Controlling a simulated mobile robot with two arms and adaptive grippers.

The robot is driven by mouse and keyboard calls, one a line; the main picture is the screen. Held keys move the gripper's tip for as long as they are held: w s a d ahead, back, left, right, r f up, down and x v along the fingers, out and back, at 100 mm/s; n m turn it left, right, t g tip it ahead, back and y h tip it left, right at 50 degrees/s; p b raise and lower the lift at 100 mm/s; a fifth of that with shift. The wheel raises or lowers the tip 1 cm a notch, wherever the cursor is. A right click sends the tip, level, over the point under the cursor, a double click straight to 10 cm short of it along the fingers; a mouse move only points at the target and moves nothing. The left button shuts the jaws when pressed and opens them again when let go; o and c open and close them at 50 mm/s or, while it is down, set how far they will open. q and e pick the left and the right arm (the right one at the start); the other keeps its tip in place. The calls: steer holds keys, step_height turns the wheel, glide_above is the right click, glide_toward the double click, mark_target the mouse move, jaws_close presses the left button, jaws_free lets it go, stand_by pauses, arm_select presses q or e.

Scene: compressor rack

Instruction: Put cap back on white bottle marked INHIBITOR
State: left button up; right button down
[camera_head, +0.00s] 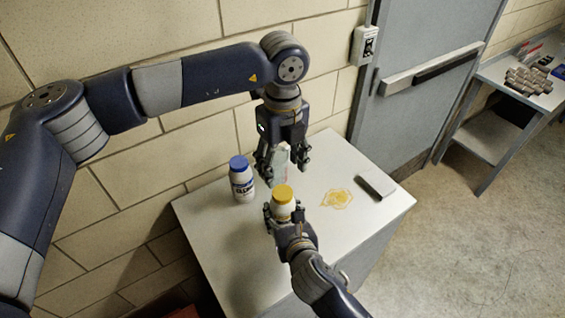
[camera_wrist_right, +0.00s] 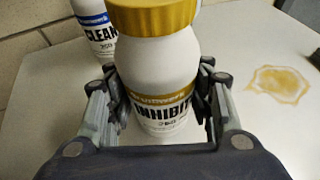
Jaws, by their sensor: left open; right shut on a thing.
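The white INHIBITOR bottle (camera_head: 283,211) stands upright at the middle of the cabinet top; its label shows in the right wrist view (camera_wrist_right: 160,105). A yellow cap (camera_head: 283,194) sits on its neck, also seen in the right wrist view (camera_wrist_right: 150,17); I cannot tell if it is tight. My right gripper (camera_head: 285,212) is shut around the bottle's body, one finger on each side. My left gripper (camera_head: 284,170) is open, pointing down, above and just behind the capped bottle, apart from the cap.
A white bottle with a blue cap (camera_head: 241,180) stands to the left. A yellowish stain ring (camera_head: 337,198) and a grey block (camera_head: 376,184) are to the right. The brick wall is close behind.

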mark_target(283, 192)
arm_select(q)
steer(key=shift+f, duration=4)
arm_select(e)
steer(key=shift+f, duration=0.1)
arm_select(q)
steer(key=shift+c, duration=0.5)
